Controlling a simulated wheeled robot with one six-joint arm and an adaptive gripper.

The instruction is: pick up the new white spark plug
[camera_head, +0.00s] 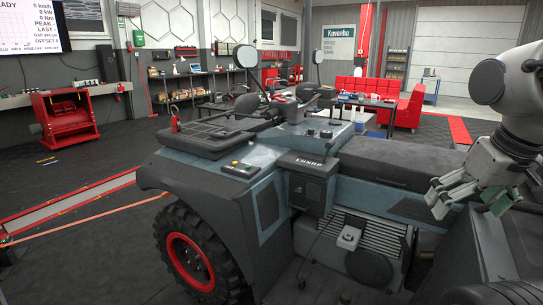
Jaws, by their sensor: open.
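I cannot make out the new white spark plug for certain in the head view; it is too small or hidden. Small items (318,133) sit on top of the quad bike, just ahead of its seat, too small to name. The quad bike (215,185) fills the middle of the view. My gripper (468,204) hangs from my arm at the right, above the rear of the quad bike. Its fingers are spread apart and nothing shows between them.
A dark seat (380,163) lies to the left of my gripper. A pale block (349,238) sits low by the engine. A red machine (67,118) stands at the left. A red sofa (412,105) and tables are at the back. Dark floor is open at left.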

